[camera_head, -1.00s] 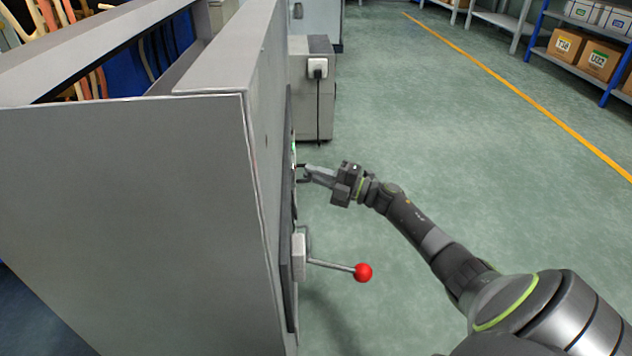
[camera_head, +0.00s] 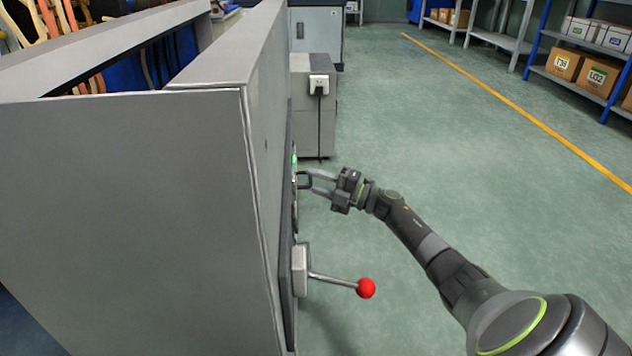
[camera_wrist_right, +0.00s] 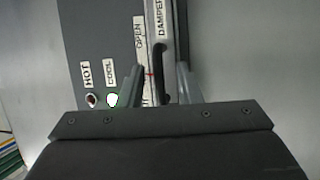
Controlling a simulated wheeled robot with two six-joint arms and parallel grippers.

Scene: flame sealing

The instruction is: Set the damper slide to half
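The damper slide's dark handle (camera_wrist_right: 163,72) shows in the right wrist view beside a pale scale strip (camera_wrist_right: 140,45) reading OPEN at its upper end; the lower lettering is partly hidden. A small red mark (camera_wrist_right: 151,74) lies across the strip near the handle's middle. The DAMPER label (camera_wrist_right: 160,18) is above. In the head view the handle (camera_head: 303,181) sticks out of the cabinet's side. My right gripper (camera_head: 312,182) is open at it; in the wrist view its fingers (camera_wrist_right: 160,80) stand on both sides of the handle, with visible gaps. My left gripper is not in view.
The grey cabinet (camera_head: 120,200) fills the left. A lever with a red ball (camera_head: 366,288) juts out below my right gripper.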

